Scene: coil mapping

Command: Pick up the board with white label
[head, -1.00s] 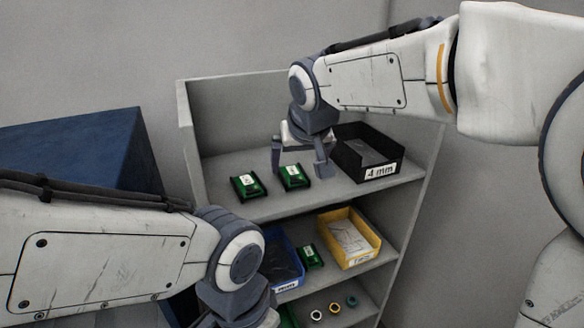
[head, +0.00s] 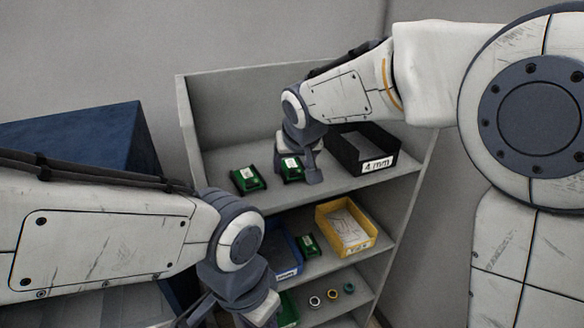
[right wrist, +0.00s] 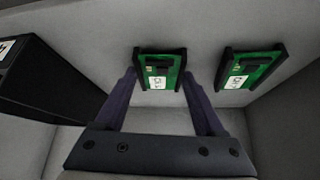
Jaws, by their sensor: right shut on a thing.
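A green board (head: 291,165) with a white label sits on the upper shelf (head: 225,205). My right gripper (head: 297,172) is shut on this board, one finger at each side. In the right wrist view the same board (right wrist: 158,70) lies between the two fingers. A second green board (head: 247,179), also with a white label, lies to its left on the same shelf, apart from the gripper; it also shows in the right wrist view (right wrist: 250,70). My left gripper (head: 230,318) is at the bottom edge, partly cut off, and its jaws cannot be read.
A black bin (head: 378,165) marked 4 mm stands right of the held board. Below are a yellow bin (head: 360,248), a blue bin (head: 288,273) and another green board (head: 307,245) between them. Small rings (head: 332,296) lie on the lowest shelf. The shelf's side panel (head: 187,120) bounds the left.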

